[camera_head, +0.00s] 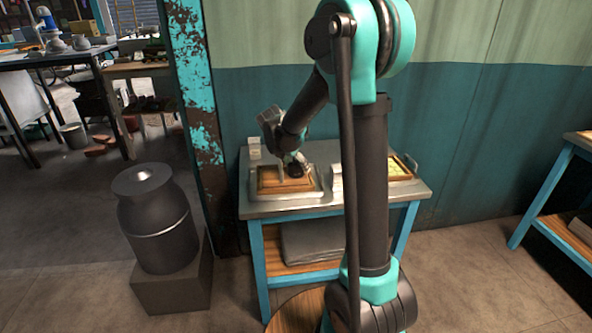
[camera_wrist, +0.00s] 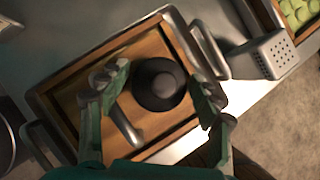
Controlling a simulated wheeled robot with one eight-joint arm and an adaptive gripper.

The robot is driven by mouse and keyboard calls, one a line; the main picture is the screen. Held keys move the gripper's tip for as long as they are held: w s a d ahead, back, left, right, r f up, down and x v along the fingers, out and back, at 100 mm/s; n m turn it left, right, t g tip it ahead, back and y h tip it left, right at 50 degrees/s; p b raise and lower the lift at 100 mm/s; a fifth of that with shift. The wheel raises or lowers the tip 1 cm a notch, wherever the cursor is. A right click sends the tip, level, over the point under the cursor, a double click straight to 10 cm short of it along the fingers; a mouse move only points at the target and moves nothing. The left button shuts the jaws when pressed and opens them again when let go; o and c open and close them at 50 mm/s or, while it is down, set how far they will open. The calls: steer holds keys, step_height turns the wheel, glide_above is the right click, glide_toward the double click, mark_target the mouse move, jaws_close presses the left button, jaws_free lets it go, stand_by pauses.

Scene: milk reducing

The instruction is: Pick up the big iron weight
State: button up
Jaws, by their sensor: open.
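The big iron weight (camera_wrist: 158,84) is a dark round piece with a knob on top. It sits on a wooden board (camera_wrist: 62,98) inside a metal tray (camera_wrist: 180,26). In the head view the weight (camera_head: 295,170) is a small dark shape, partly hidden by my gripper. My gripper (camera_wrist: 160,88) is open above the board, with one finger on each side of the weight. Whether the fingers touch the weight cannot be told. A grey metal curved piece (camera_wrist: 124,122) lies on the board just left of the weight.
The tray stands on a blue-legged metal table (camera_head: 330,207). A perforated metal box (camera_wrist: 264,57) stands right of the tray, near a second tray with pale green pieces (camera_wrist: 298,14). A large dark milk can (camera_head: 158,220) stands on a block left of the table.

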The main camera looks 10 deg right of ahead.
jaws_close()
stand_by(0.5)
steer(key=shift+r, duration=0.15)
